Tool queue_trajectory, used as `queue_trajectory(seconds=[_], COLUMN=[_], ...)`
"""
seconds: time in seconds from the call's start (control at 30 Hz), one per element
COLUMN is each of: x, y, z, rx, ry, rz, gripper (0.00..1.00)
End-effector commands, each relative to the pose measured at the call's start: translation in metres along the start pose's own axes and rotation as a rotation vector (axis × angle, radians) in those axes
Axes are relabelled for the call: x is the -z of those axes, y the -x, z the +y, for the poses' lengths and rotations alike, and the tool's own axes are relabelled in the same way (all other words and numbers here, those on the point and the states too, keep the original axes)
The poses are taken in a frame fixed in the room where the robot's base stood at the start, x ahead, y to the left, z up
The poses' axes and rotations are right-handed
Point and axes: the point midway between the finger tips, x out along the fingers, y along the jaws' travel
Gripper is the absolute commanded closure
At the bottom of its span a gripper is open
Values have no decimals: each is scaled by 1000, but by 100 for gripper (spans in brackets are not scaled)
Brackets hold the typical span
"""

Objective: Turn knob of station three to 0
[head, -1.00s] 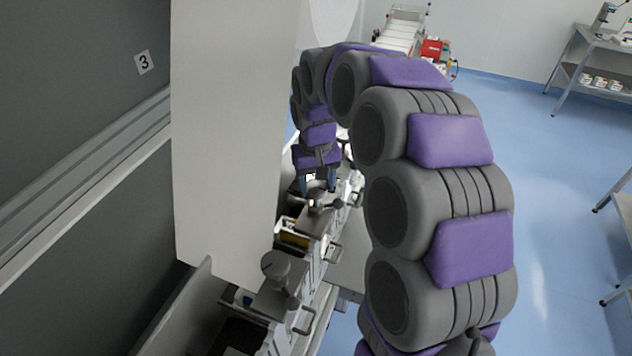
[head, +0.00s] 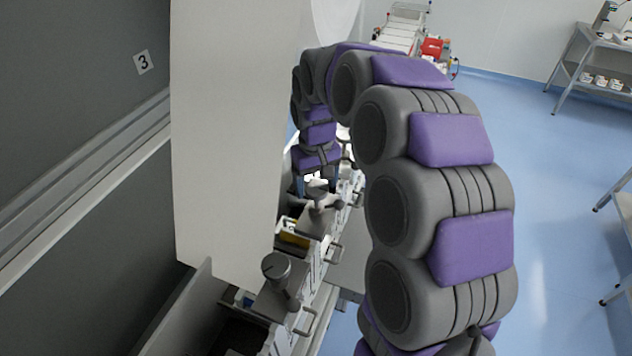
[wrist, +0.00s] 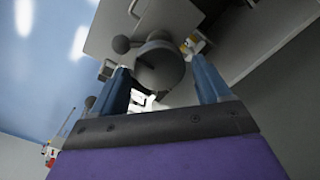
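A dark grey round knob (wrist: 160,68) shows in the wrist view between and just beyond the tips of my two blue fingers. My gripper (wrist: 160,72) is open, with a finger on either side of the knob; I cannot tell whether either touches it. A number 3 label (head: 144,62) is on the dark panel at the left of the head view. In the head view my gripper (head: 316,184) hangs over the farther knob (head: 318,192), partly hiding it. The knob's pointer and scale are not readable.
A nearer knob (head: 276,267) stands on the same row of units, with metal handles (head: 305,322) along its side. A pale upright panel (head: 230,130) stands close to the left of my arm.

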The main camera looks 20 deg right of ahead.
Motion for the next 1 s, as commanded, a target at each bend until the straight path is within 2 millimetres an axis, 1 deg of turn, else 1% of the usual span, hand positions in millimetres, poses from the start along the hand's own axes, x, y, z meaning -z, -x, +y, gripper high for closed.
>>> queue_trajectory(seconds=[0.03,0.07,0.33,0.47,0.57,0.73,1.0], x=[-1,-1,-2,-1,-1,0,0], y=[0,0,2,12,30,66,114], z=[0,0,0,0,-1,-1,-1], rx=[0,0,0,0,-1,-2,0], ry=[0,0,0,0,-1,-1,-1], rz=[0,0,-2,0,5,7,2], gripper=[18,16,16,16,16,16,16])
